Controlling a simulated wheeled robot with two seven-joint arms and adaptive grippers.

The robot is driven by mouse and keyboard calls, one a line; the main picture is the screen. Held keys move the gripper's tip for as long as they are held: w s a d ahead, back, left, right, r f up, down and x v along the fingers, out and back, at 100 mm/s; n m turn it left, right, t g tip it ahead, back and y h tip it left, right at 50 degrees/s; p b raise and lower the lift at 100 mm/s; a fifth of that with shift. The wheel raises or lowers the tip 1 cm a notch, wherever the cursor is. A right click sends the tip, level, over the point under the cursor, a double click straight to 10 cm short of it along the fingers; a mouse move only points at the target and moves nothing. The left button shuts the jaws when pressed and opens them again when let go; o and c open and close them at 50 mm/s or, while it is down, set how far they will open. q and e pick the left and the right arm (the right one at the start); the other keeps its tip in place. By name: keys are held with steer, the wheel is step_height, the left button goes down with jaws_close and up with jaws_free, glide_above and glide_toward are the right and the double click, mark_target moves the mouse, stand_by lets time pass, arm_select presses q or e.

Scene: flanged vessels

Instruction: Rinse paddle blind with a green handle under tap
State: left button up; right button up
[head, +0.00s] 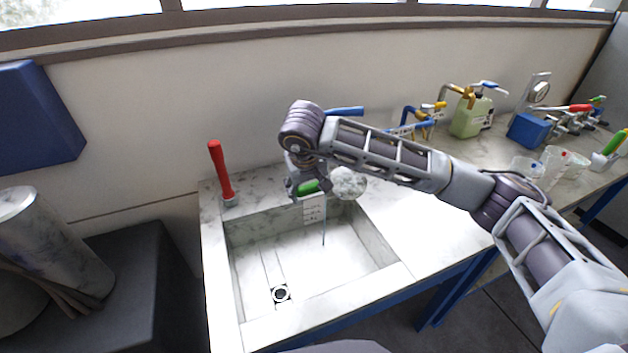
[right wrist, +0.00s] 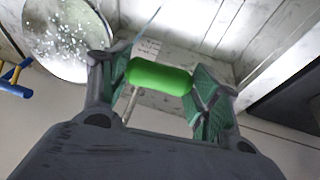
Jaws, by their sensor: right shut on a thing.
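My right gripper (head: 308,190) is shut on a green handle (head: 308,187), held above the back of the sink (head: 305,262). The green handle lies across between the fingers in the right wrist view (right wrist: 160,77). A round, pale, speckled disc (head: 347,183) shows just right of the gripper; it looks like the paddle blind's plate, but its join to the handle is hidden. It also shows in the right wrist view (right wrist: 68,38). A thin bluish line (head: 323,232), seemingly water, runs down into the sink. The tap's blue lever (head: 345,111) shows behind my wrist; its spout is hidden.
A red upright handle (head: 221,170) stands at the sink's left back corner. A green jug (head: 470,117), a blue box (head: 528,130), valves and clear beakers (head: 552,160) stand along the counter to the right. The counter right of the sink is bare.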

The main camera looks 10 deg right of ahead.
steer(key=shift+s+d, duration=0.5)
steer(key=shift+d, duration=0.3)
stand_by(0.4)
steer(key=shift+s+d+r, duration=0.1)
steer(key=shift+r, duration=0.05)
stand_by(0.8)
steer(key=s+d+r, duration=0.2)
steer(key=d+r, duration=0.1)
steer(key=d, duration=0.1)
steer(key=shift+s+r, duration=0.35)
steer(key=shift+r, duration=0.05)
stand_by(0.5)
steer(key=shift+a, duration=0.1)
